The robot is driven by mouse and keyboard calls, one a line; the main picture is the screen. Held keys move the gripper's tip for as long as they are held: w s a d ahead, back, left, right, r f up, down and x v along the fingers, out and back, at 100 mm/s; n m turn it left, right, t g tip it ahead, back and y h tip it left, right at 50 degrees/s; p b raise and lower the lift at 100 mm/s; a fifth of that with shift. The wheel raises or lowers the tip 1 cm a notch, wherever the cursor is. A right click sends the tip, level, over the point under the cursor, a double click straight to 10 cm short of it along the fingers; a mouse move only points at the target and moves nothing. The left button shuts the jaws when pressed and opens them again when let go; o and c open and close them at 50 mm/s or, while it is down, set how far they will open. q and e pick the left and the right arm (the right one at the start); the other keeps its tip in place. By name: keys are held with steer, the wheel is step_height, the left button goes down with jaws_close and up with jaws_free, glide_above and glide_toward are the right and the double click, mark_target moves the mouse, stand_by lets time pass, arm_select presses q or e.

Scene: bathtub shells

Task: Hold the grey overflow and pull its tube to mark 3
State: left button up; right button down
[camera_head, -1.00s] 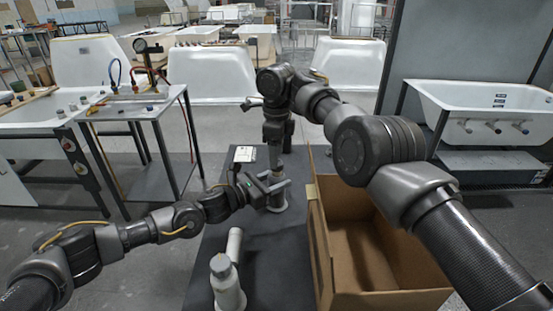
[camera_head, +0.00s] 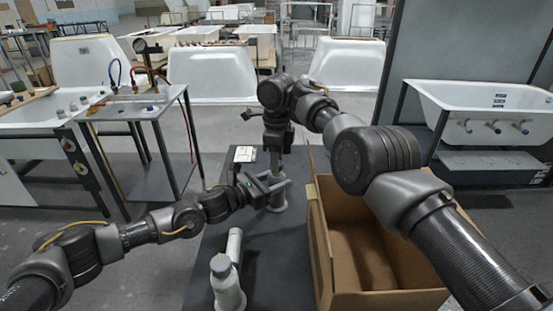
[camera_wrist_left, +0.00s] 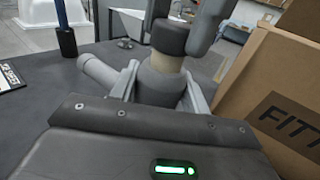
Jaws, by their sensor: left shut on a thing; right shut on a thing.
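The grey overflow (camera_head: 277,203) stands upright on the dark table; in the left wrist view its rounded body (camera_wrist_left: 160,84) has a side pipe pointing left. My left gripper (camera_wrist_left: 160,88) has a finger on each side of this body and is shut on it; it also shows in the head view (camera_head: 274,186). A short beige length of the tube (camera_wrist_left: 166,63) shows above the body, below a dark collar. My right gripper (camera_head: 277,150) is directly above the overflow, shut on the tube's upper part. Its fingertips are hard to make out. No mark numbers are readable.
An open cardboard box (camera_head: 316,235) stands close on the right. A second pale fitting (camera_head: 226,285) with a side pipe stands at the table's front. A job sheet card (camera_head: 244,154) is behind to the left. Dark table surface is clear between them.

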arm_select(q)
steer(key=shift+s, duration=0.1)
arm_select(e)
step_height(320, 180, up, 6)
steer(key=shift+r, duration=0.1)
arm_select(q)
steer(key=shift+f, duration=0.1)
arm_select(e)
steer(key=c, duration=1)
jaws_free()
steer(key=shift+o, duration=0.2)
